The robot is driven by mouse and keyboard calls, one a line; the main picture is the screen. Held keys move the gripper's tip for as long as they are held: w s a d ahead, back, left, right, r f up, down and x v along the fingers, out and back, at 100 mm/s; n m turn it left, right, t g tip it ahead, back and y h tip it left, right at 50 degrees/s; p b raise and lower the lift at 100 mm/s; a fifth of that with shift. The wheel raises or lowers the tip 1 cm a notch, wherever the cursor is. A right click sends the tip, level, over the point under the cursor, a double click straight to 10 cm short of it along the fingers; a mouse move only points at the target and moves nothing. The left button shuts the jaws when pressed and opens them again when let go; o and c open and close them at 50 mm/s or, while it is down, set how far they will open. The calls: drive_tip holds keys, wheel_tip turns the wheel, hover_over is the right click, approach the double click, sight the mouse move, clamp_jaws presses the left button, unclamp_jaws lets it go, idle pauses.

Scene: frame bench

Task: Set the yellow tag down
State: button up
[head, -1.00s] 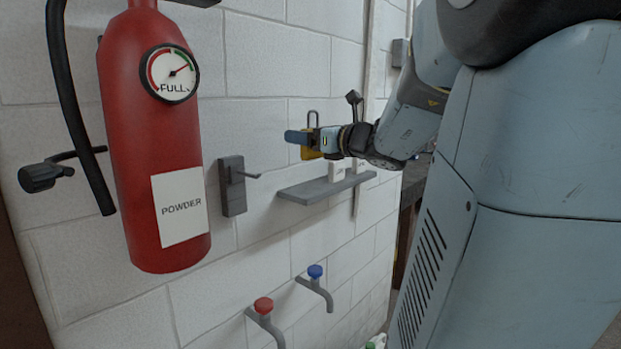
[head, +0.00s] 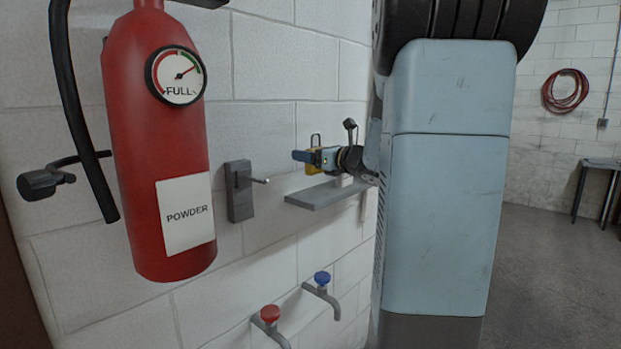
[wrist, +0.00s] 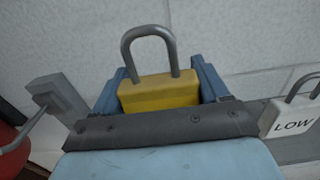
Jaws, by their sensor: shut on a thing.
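The yellow tag (wrist: 158,92) is shaped like a padlock, with a grey shackle on top. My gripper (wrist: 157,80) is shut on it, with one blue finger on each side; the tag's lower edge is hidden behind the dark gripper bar. In the head view my gripper (head: 308,156) holds the yellow tag (head: 313,168) upright, apparently a little above the grey wall shelf (head: 322,194). I cannot tell whether the tag touches the shelf or the wall.
A white tag marked LOW (wrist: 292,122) stands on the shelf, right of my gripper. A grey wall bracket with a peg (head: 239,190) is left of the shelf. A red extinguisher (head: 160,140) hangs further left. Red (head: 270,314) and blue (head: 322,278) taps are below.

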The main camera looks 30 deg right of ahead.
drive_tip(key=w+f, duration=0.1)
drive_tip(key=w+d+f, duration=0.1)
drive_tip(key=f, duration=0.1)
drive_tip(key=w+f, duration=0.1)
drive_tip(key=shift+w+d+f, duration=0.2)
drive_tip(key=shift+d+f, duration=0.1)
drive_tip(key=shift+f, duration=0.1)
wheel_tip(320, 180, down, 3)
drive_tip(key=shift+r, duration=0.15)
drive_tip(key=o, duration=1.1)
drive_tip(key=shift+c, duration=0.2)
